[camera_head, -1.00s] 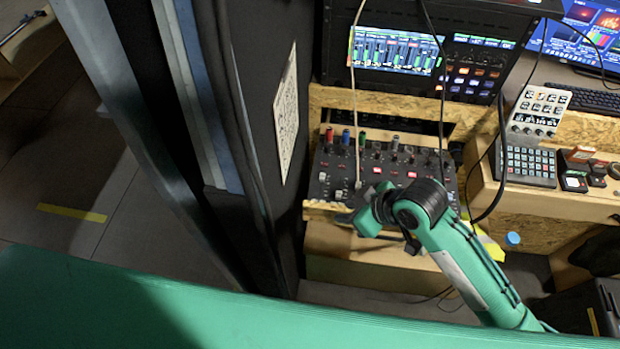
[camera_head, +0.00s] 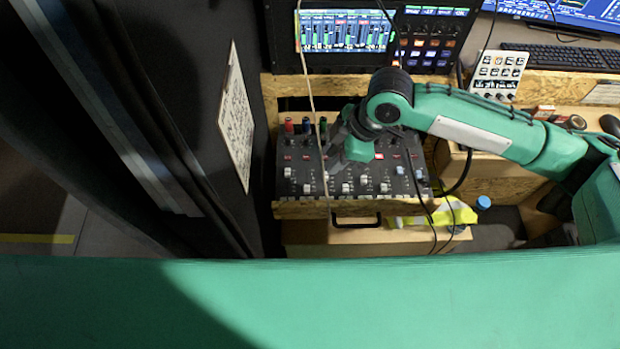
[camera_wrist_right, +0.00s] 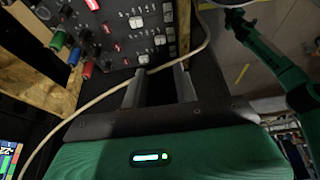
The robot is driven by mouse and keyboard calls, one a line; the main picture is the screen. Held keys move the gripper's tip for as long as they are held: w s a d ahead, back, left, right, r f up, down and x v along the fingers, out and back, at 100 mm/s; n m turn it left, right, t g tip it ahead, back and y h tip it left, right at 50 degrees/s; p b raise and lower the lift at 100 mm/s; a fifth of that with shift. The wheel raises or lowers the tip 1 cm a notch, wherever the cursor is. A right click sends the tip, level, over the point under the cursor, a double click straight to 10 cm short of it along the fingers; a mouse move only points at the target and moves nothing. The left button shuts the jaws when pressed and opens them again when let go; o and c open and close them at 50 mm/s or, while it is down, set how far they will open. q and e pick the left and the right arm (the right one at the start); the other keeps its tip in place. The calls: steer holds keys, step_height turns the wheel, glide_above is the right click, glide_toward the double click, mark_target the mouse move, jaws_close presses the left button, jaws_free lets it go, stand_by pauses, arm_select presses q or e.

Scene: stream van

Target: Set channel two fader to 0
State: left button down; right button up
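The black mixer (camera_head: 300,155) has coloured knobs at its back and a row of pale fader caps towards its front. The second cap from the left, apparently the channel two fader (camera_head: 306,189), sits nearer the front edge than the first. My right gripper (camera_head: 335,158) is over the mixer's left-middle part, and its fingertips are hard to separate in the head view. In the right wrist view, my right gripper (camera_wrist_right: 160,82) has two parted fingers with nothing between them, pointing at several fader caps (camera_wrist_right: 143,58).
A pale cable (camera_head: 310,90) hangs in front of the mixer and crosses near the fingers in the wrist view. A rack unit with a screen (camera_head: 345,30) stands behind. A dark partition with a paper sheet (camera_head: 236,118) stands close on the left.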

mark_target(308, 188)
steer(key=p+x, duration=0.1)
steer(key=x, duration=1.2)
jaws_close()
